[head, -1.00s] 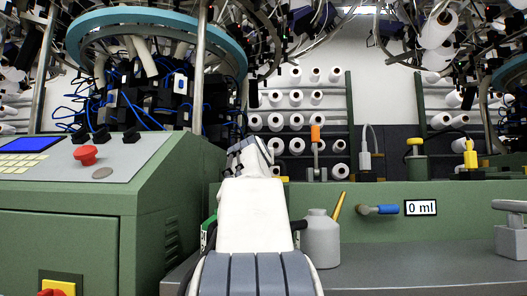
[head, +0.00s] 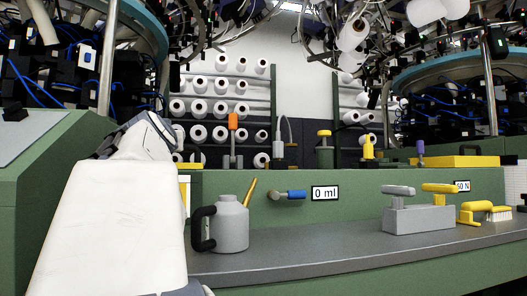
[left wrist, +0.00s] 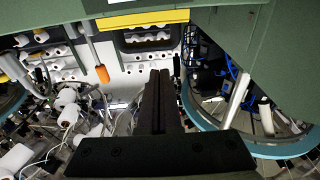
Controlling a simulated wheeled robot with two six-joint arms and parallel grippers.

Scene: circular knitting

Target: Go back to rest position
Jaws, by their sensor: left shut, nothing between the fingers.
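My left arm, white with grey joints, rises at the left of the head view. Its far end covers part of the green machine front, and its gripper fingers cannot be made out there. In the left wrist view my left gripper (left wrist: 159,76) shows as two dark fingers pressed together, with nothing between them. Yarn cones on a rack and an orange-handled tool lie beyond the fingers. My right gripper is in neither view.
A grey oil can (head: 231,226) stands on the grey shelf (head: 300,262), right of my left arm. Grey and yellow handled tools (head: 420,219) and a yellow brush (head: 488,212) are farther right. A green console (head: 45,165) stands left. The shelf's middle is clear.

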